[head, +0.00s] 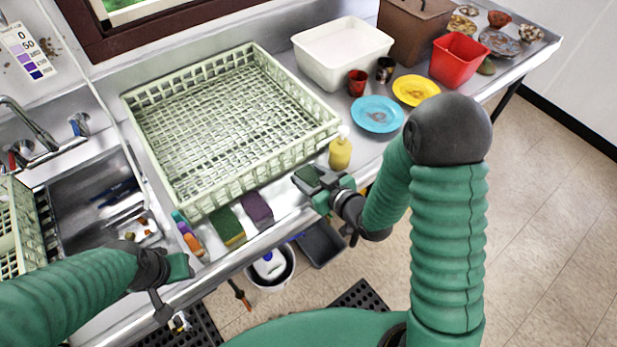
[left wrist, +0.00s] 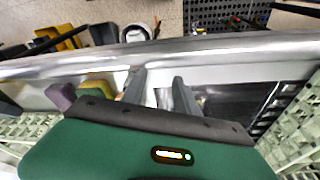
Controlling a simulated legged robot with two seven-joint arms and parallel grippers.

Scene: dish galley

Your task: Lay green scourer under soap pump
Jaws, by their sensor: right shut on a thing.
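The soap pump (head: 340,152), a yellow bottle with a white top, stands upright on the steel counter just right of the rack's near corner. My right gripper (head: 311,182) is shut on the dark green scourer (head: 306,179), in front of and left of the pump and apart from it in the picture. The fingers partly hide the scourer; I cannot tell whether it touches the counter. My left gripper is near the counter's front edge by the sink in the head view. In the left wrist view its fingers (left wrist: 158,82) are apart with nothing between them.
A large pale dish rack (head: 182,200) fills the counter behind. A green-and-yellow sponge (head: 228,226) and a purple sponge (head: 257,208) lie along its front. A blue plate (head: 377,114) and a yellow plate (head: 415,90) lie beyond the pump. The sink (head: 95,205) is at left.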

